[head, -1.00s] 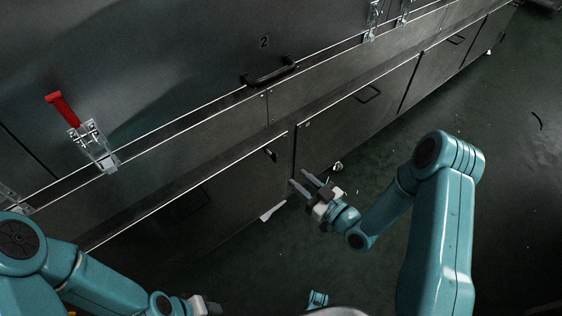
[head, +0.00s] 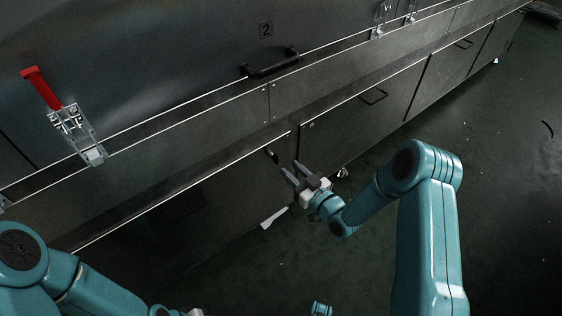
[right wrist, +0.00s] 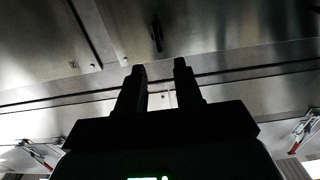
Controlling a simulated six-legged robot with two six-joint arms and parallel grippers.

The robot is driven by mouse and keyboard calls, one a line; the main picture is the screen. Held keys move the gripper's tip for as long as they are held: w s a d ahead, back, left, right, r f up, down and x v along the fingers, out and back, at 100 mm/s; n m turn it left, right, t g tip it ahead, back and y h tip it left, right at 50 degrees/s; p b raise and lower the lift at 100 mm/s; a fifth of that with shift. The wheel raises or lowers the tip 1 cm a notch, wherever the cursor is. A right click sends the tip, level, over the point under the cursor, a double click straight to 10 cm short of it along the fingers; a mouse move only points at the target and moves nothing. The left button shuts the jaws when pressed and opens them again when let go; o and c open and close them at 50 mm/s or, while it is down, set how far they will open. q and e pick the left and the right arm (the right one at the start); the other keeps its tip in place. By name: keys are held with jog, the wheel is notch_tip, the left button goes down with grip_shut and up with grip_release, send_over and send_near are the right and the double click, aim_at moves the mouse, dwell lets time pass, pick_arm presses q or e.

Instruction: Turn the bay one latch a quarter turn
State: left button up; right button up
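A small dark latch (head: 272,156) sits near the upper right corner of a lower cabinet door (head: 215,190) in the head view. No bay one label is readable, so I cannot tell for sure that it is the bay one latch. My right gripper (head: 290,168) is open and empty, its fingertips just below and right of this latch, apparently apart from it. In the right wrist view its two dark fingers (right wrist: 159,68) stand apart, with a dark upright bar beyond the gap. My left gripper (head: 194,312) is mostly cut off at the bottom edge.
A red-handled toggle clamp (head: 76,127) is on the upper panel at left. A panel marked 2 has a black bar handle (head: 271,64). More clamps (head: 382,18) are at the top. A white foot (head: 274,218) shows under the cabinet. The dark green floor (head: 510,190) at right is mostly clear.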

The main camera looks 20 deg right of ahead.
aim_at(277, 157)
jog(key=b+x, duration=0.1)
jog(key=x, duration=0.5)
jog(key=shift+w, duration=0.1)
grip_shut()
